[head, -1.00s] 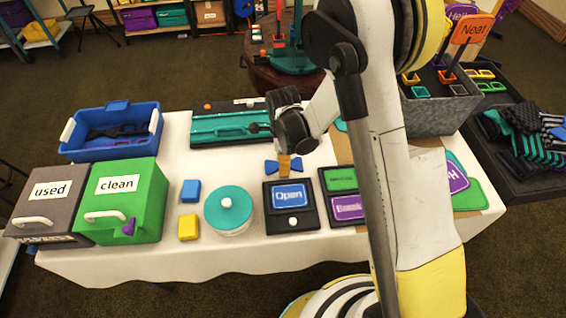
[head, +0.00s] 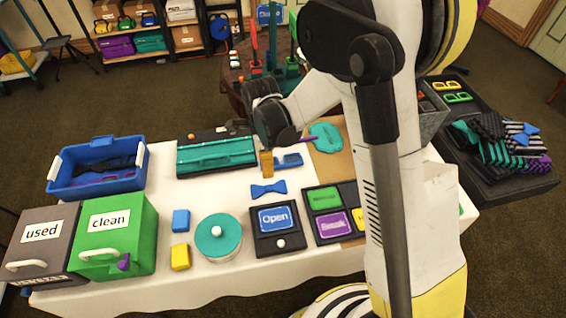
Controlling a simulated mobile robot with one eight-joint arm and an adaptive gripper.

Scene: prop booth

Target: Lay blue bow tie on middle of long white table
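The blue bow tie (head: 268,188) lies flat on the white table, behind the black tray with the "Open" card and in front of the teal case. It is fully visible, with bare tablecloth around it.
A blue piece (head: 288,161) shows just right of the fingertip. The teal case (head: 217,155) and blue crate (head: 97,167) stand behind. Green bin (head: 115,238), teal-lidded pot (head: 218,238) and "Open" tray (head: 277,235) stand in front. A teal paddle (head: 326,137) lies at the back right.

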